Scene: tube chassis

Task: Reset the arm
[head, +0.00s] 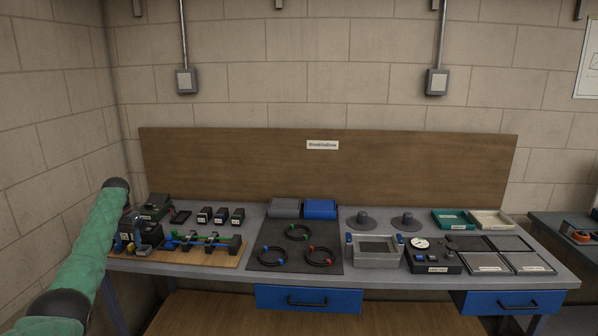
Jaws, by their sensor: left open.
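My left arm (91,245) comes in from the left in a green padded sleeve with dark joints. It rises to a dark joint and bends down toward the left end of the workbench. My left gripper (131,238) is small and dark there, in front of dark equipment at the bench's left end. Its jaws are open, and I see nothing held between them. Whether it touches the equipment is hard to tell. My right arm and gripper are out of view.
The grey workbench (355,277) has a wooden backboard (230,165). A wooden board (195,257) with a rod assembly lies near my left gripper. Right of it are a dark mat (276,262) with three rings, a grey box frame (376,263), a control box (433,266) and trays (454,219).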

